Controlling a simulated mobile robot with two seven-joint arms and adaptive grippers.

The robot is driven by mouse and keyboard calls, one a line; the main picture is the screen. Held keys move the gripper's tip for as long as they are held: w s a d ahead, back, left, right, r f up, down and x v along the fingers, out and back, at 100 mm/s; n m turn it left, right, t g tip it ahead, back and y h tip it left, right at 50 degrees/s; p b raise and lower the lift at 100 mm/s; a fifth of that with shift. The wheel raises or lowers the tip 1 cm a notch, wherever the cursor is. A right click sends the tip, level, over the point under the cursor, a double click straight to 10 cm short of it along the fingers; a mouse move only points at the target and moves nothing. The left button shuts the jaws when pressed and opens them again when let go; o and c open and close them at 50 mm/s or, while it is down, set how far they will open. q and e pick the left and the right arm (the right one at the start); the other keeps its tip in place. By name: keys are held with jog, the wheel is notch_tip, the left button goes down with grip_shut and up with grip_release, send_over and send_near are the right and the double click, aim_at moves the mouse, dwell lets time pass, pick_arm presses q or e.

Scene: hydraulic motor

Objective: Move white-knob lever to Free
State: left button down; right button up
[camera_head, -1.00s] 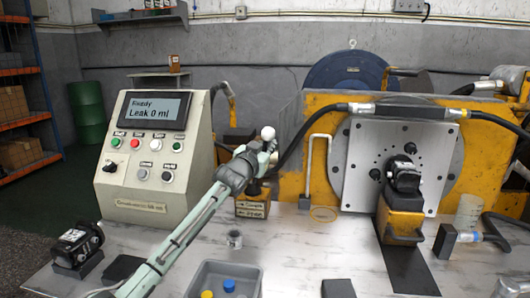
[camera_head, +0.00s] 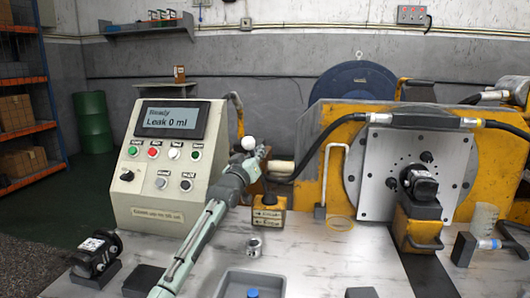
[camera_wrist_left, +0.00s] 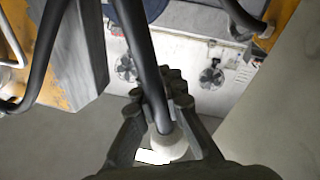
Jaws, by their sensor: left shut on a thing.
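The white knob (camera_head: 248,143) shows just left of my left gripper (camera_head: 263,152) in the head view, above the yellow lever base (camera_head: 268,219). That base has two labels with arrows, too small to read surely. In the left wrist view, the white knob (camera_wrist_left: 168,146) sits between the fingers of my left gripper (camera_wrist_left: 165,102), and the black lever shaft (camera_wrist_left: 145,62) runs away through them. The gripper is shut on the lever. The arm hides most of the shaft in the head view. My right gripper is not in view.
A control console (camera_head: 165,165) reading "Leak 0 ml" stands left of the arm. A yellow machine with a grey plate (camera_head: 380,170) stands at right.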

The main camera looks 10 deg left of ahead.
pick_arm(q)
jog(key=shift+a+f+n, duration=0.1)
jog(key=shift+a+n, duration=0.2)
jog(key=shift+a, duration=0.05)
jog(key=c, duration=1.7)
grip_release()
jog(key=shift+a, duration=0.1)
jog(key=v, duration=1.2)
jog(key=shift+f, duration=0.1)
